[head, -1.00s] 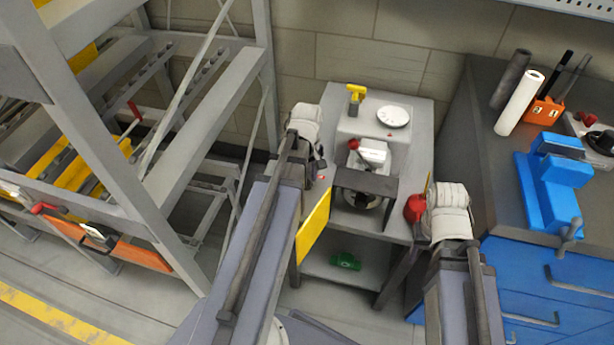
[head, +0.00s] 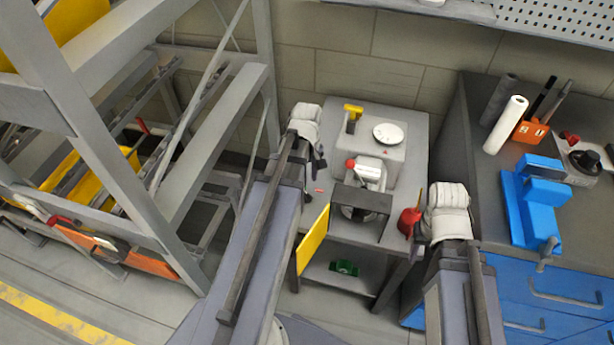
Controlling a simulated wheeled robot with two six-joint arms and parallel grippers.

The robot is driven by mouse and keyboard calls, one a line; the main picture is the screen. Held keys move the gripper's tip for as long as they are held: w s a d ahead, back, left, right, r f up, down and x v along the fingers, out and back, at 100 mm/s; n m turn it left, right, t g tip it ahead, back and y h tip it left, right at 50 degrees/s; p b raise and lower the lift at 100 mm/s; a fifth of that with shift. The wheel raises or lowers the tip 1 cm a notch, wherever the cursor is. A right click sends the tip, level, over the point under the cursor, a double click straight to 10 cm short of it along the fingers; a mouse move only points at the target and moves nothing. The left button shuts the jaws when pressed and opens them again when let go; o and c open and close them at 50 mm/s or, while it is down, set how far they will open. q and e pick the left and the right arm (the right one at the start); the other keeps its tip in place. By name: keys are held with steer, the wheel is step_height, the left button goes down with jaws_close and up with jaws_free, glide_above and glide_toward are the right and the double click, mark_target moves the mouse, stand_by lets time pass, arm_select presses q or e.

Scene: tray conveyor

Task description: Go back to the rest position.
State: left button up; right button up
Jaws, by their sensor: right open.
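My right arm comes in from the lower right, and its pale, cloth-like wrist cover stands at the right edge of the grey stand. The right gripper (head: 422,232) is mostly hidden by that wrist. It is open, and I see nothing held in it. My left arm comes up from the bottom middle to the stand's left side. The left gripper (head: 318,165) shows only as a dark part beside its wrist, and its jaws cannot be made out.
The grey stand (head: 412,150) carries a white dial (head: 388,133), a machine with a red knob (head: 368,168) and a red object (head: 408,220) close to my right wrist. A grey rack (head: 215,140) stands left, a blue vise (head: 535,205) on the right bench.

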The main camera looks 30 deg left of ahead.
arm_select(q)
steer(key=shift+r, duration=0.4)
arm_select(e)
steer(key=shift+r, duration=0.45)
